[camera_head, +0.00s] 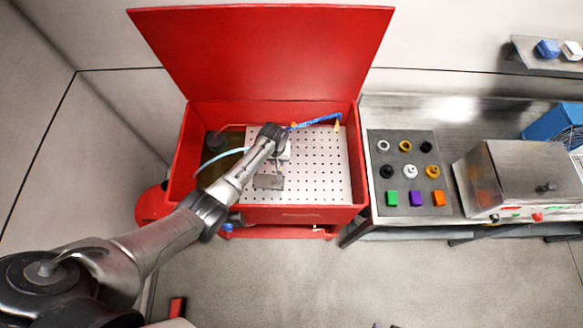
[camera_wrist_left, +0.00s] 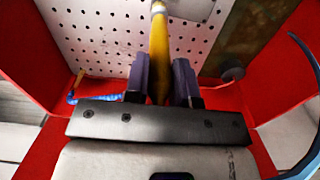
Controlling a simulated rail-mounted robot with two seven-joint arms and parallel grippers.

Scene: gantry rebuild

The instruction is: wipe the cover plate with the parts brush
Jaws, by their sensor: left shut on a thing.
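The cover plate (camera_head: 268,181) is a small grey plate on the white perforated board inside the red bin. Its edge also shows at the top of the left wrist view (camera_wrist_left: 196,9). My left gripper (camera_wrist_left: 161,72) is shut on the yellow handle of the parts brush (camera_wrist_left: 159,45). The brush points toward the plate, its pale collar at the top edge of that view. The bristles are out of frame, so I cannot tell whether they touch the plate. In the head view my left arm hides the brush. My right gripper is not in view.
The red bin (camera_head: 285,215) has its lid raised behind. A blue hose (camera_head: 318,121) lies along the perforated board (camera_head: 320,175). A dark tray area (camera_head: 213,165) is at left. On the right bench, a grey mat (camera_head: 411,152) holds rings and coloured blocks beside a metal box (camera_head: 520,178).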

